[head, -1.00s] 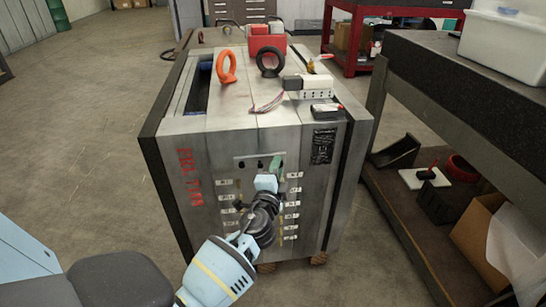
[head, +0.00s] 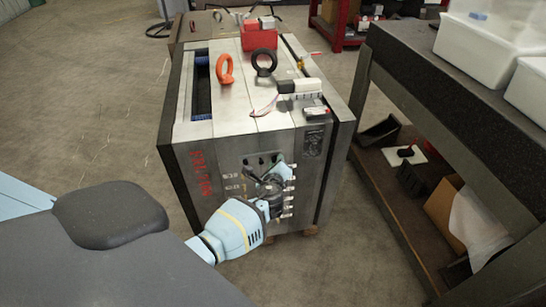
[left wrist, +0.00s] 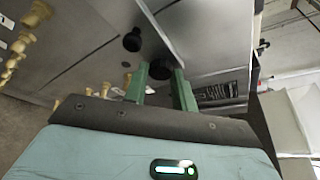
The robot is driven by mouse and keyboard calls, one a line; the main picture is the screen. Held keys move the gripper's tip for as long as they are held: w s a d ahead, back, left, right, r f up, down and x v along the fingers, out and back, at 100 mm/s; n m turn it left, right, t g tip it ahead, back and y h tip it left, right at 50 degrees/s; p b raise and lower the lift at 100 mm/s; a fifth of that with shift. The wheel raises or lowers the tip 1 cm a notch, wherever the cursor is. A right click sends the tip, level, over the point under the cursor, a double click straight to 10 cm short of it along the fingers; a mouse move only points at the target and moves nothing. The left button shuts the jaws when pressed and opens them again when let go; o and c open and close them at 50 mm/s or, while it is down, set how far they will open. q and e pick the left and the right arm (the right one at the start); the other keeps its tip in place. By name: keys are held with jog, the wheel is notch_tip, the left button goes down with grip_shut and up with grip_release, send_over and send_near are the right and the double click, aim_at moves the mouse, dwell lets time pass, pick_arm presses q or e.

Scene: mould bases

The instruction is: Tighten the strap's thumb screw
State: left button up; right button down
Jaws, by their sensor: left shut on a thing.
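The mould base (head: 252,125) is a large grey steel block with a metal strap (head: 256,157) on its front face. Black round knobs show on this face in the left wrist view, one bare knob (left wrist: 132,40) and the thumb screw (left wrist: 160,70). My left gripper (head: 277,161) reaches the front face at the strap. In the left wrist view its green fingers (left wrist: 161,82) stand on either side of the thumb screw and are shut on it. In the head view the gripper largely hides the screw. My right gripper is not in view.
On the block's top stand an orange ring (head: 224,69), a black ring (head: 264,62), a red box (head: 259,38) and a white connector (head: 299,87). Brass fittings (left wrist: 22,42) stick out beside the strap. A dark workbench (head: 450,80) stands close on the right.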

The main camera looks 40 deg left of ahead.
pick_arm(q)
jog(key=m+g+y, duration=0.1)
jog(key=m, duration=0.2)
jog(key=m+g+y+p, duration=0.1)
jog(key=m+g, duration=0.1)
jog(key=m, duration=0.1)
jog(key=m+g+y+p, duration=0.1)
jog(key=m+g, duration=0.1)
jog(key=shift+w+d+m, duration=0.25)
jog(key=shift+d+m, duration=0.05)
jog(key=shift+m, duration=0.1)
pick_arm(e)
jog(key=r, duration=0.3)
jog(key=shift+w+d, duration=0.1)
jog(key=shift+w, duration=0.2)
pick_arm(q)
jog(key=shift+y, duration=0.3)
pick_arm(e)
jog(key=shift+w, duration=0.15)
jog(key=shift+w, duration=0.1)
pick_arm(q)
jog(key=o, duration=1)
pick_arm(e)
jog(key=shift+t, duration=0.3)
